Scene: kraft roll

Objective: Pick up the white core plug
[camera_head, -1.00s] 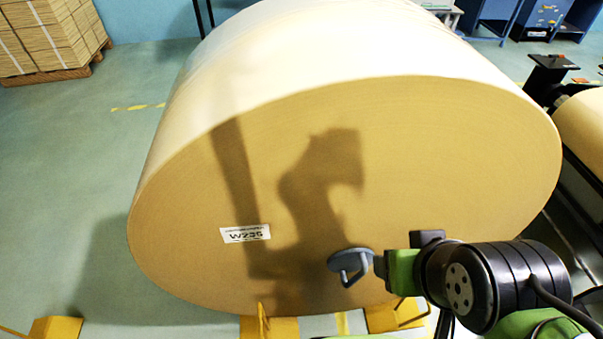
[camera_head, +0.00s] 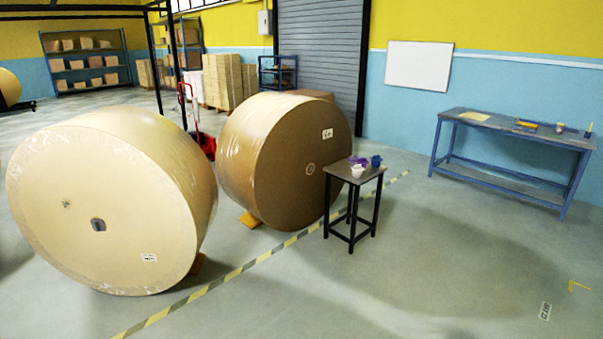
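A small dark stand (camera_head: 346,174) stands right of the brown roll. On its top sits a small white object (camera_head: 357,171), likely the white core plug, at the front edge. A purple object (camera_head: 357,160) lies just behind it and a blue one (camera_head: 376,161) is to its right. They are too small to make out in detail. My gripper is not in view.
A pale kraft roll (camera_head: 120,180) with an open core stands at the left, a brown roll (camera_head: 290,160) beside it. A blue workbench (camera_head: 505,128) with small items is at the right wall. Striped tape (camera_head: 235,272) crosses the floor. The floor right of the stand is clear.

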